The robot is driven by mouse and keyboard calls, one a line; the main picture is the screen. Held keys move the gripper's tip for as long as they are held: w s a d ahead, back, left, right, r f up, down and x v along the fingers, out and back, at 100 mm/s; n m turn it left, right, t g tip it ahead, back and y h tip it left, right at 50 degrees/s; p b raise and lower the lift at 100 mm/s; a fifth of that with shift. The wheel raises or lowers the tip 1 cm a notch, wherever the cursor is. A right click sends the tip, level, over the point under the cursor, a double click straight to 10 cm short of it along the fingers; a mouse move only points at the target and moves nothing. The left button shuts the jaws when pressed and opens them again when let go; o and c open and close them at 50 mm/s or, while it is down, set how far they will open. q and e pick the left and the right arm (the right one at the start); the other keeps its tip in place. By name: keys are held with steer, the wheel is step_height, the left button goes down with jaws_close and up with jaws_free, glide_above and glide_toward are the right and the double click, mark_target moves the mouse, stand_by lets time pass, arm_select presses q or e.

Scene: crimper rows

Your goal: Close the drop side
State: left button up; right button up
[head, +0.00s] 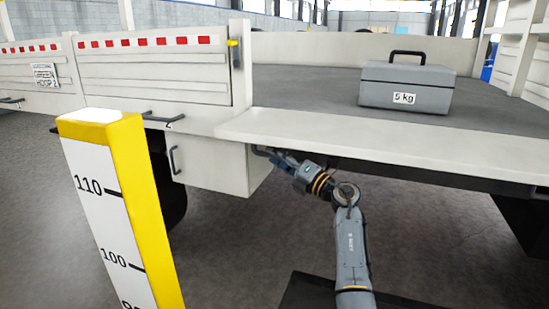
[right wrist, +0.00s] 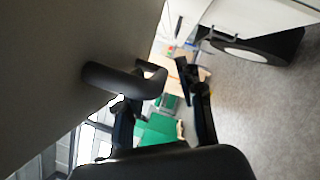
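The white drop side (head: 390,139) is folded down from the truck bed (head: 310,90) and lies out roughly flat along its front edge. A dark handle (head: 262,151) shows under its left end. My right gripper (head: 280,158) is beneath the panel, at this handle. In the right wrist view, the dark curved handle (right wrist: 118,82) is on the panel's shaded underside. My right gripper's fingers (right wrist: 163,105) are spread apart; the left finger overlaps the handle in the picture, and I cannot tell whether it touches. My left gripper is not in view.
A yellow and white measuring post (head: 115,210) stands in front at the left. A grey case marked 5 kg (head: 407,82) sits on the bed. A closed side panel (head: 155,72) with a yellow latch (head: 234,52) stands upright at left, above a white storage box (head: 215,163).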

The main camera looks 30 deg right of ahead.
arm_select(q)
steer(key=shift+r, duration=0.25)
arm_select(e)
steer(key=shift+w+a+r, duration=0.15)
steer(key=shift+w+a, duration=0.05)
steer(key=shift+w, duration=0.25)
jaws_close()
